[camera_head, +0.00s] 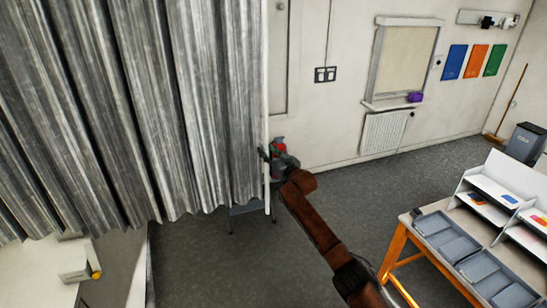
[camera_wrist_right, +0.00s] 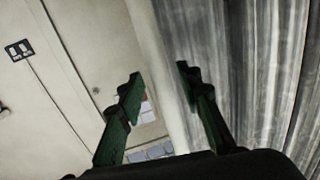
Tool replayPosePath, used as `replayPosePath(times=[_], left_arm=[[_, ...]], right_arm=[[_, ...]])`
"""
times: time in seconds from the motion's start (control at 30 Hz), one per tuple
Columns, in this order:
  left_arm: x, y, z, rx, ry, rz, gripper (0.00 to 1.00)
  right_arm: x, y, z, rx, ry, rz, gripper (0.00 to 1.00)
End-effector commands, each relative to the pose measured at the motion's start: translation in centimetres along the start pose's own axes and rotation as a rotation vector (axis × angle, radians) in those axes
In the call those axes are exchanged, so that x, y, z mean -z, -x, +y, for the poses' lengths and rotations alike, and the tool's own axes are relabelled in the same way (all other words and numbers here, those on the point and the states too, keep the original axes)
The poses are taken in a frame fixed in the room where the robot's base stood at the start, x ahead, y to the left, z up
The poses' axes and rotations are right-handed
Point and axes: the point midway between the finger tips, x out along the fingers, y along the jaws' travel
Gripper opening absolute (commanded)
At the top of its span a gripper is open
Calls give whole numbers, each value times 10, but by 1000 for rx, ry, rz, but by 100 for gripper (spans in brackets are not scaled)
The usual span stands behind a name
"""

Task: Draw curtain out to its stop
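The grey pleated curtain (camera_head: 140,110) hangs across the left of the head view. Its right edge has a pale upright bar (camera_head: 266,60). My right gripper (camera_head: 268,157) is at this bar, low on the curtain. In the right wrist view, the gripper's two dark green fingers (camera_wrist_right: 158,82) are spread apart. The pale bar (camera_wrist_right: 172,60) shows between them, with the curtain (camera_wrist_right: 250,70) to the right. There is a gap beside the left finger; I cannot tell whether either finger touches the bar. My left gripper is out of view.
A table with grey trays (camera_head: 446,238) and a white shelf unit (camera_head: 490,180) stands at the lower right. A grey bin (camera_head: 525,142) stands beyond it. A pale counter (camera_head: 35,265) is at the lower left. The floor (camera_head: 235,270) between them is clear.

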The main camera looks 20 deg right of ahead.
Motion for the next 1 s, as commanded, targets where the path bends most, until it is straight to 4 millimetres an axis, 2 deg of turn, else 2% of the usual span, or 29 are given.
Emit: replayPosePath(times=[0.17,0.6,0.8,1.0], left_arm=[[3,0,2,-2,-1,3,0],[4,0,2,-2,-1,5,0],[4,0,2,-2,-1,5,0],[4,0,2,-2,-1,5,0]], right_arm=[[-2,20,1,-1,0,0,33],[0,94,2,-2,2,1,33],[0,112,1,-2,0,0,33],[0,116,1,-3,0,0,33]])
